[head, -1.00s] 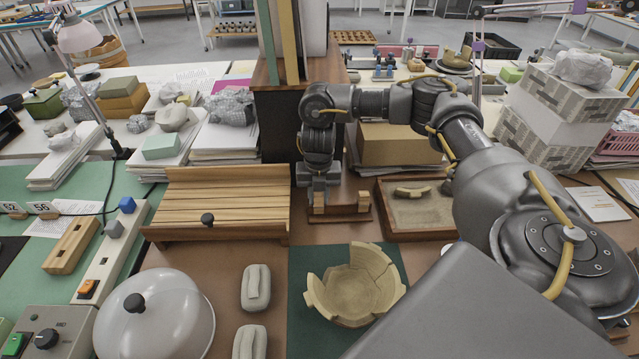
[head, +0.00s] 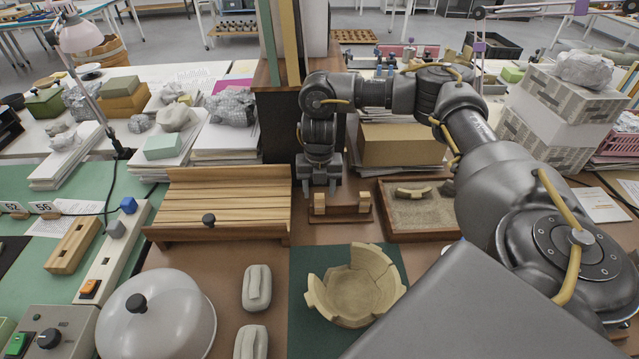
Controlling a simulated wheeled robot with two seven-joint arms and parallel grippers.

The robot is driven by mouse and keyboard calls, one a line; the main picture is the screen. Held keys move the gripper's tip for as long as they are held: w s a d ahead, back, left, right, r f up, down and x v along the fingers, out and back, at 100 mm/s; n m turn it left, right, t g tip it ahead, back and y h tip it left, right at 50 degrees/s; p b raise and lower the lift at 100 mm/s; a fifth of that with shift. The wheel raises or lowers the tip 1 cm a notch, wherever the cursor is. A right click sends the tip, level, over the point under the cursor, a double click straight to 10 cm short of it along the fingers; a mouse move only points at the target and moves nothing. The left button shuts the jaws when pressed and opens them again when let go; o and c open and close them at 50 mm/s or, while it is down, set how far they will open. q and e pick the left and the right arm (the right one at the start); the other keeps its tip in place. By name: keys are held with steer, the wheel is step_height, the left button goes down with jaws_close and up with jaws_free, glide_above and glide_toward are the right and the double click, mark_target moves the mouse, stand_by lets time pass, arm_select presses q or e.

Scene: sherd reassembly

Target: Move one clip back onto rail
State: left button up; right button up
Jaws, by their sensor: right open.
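A small wooden rail (head: 341,216) stands on the brown work surface behind the green mat. Two pale wooden clips stand upright on it, a left clip (head: 320,203) and a right clip (head: 364,201). My right gripper (head: 321,192) points down, open, just above the left clip. Its fingertips are near the clip's top; whether they touch it cannot be told. My left gripper is not in view.
A sand tray (head: 386,222) holding a sherd is right of the rail. A slatted wooden rack (head: 225,205) is on the left, and a cardboard box (head: 400,147) behind. A partly rebuilt bowl (head: 352,290) sits in front on a green mat (head: 300,328).

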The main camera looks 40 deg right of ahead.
step_height(320, 180, up, 7)
steer(key=shift+f+p, duration=0.1)
steer(key=shift+p, duration=0.45)
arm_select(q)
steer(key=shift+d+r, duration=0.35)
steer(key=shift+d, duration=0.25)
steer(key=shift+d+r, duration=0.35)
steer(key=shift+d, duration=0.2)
arm_select(e)
steer(key=shift+s+r, duration=0.1)
steer(key=shift+r, duration=0.5)
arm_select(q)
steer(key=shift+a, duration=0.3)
arm_select(e)
steer(key=shift+d, duration=0.1)
